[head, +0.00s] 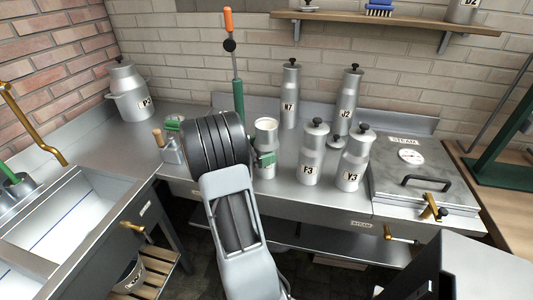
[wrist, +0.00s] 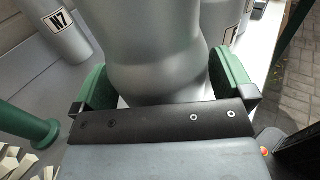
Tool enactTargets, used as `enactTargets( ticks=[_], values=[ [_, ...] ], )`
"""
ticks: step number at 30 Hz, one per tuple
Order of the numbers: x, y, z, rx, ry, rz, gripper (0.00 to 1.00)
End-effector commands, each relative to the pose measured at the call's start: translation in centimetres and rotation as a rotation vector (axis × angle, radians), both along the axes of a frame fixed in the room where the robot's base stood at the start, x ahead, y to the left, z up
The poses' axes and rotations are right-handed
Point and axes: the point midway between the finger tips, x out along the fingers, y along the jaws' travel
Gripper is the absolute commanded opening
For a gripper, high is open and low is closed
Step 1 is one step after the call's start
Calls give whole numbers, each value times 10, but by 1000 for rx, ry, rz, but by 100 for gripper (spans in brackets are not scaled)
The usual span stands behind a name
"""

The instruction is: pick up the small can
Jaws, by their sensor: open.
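A grey metal can without its lid (head: 265,134) stands on the steel bench behind my arm, its pale top open. My gripper (head: 266,159) is at this can, partly hidden by my arm. In the wrist view the rounded grey body of a can (wrist: 155,45) fills the space between the green fingers of my gripper (wrist: 160,88). The fingers are open, one on each side of the body, and whether they touch it is unclear. No label shows on its visible side.
Cans F3 (head: 311,155) and Y3 (head: 354,162) stand close on the right, with N7 (head: 290,97) and J2 (head: 348,98) behind. A green pole (head: 238,90) rises left of N7. A steam chest (head: 412,165) is at right, a sink (head: 75,220) at left.

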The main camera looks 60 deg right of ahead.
Motion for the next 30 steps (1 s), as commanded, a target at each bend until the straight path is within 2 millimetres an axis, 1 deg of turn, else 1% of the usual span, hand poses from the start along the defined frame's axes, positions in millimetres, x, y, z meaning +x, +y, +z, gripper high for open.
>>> enactTargets(
  ticks=[7, 20, 21, 30],
  values=[
    [0, -1, 0, 0, 0, 1, 99],
    [0, 0, 0, 0, 0, 0, 58],
    [0, 0, 0, -1, 0, 0, 56],
    [0, 0, 4, -1, 0, 0, 56]
  ],
)
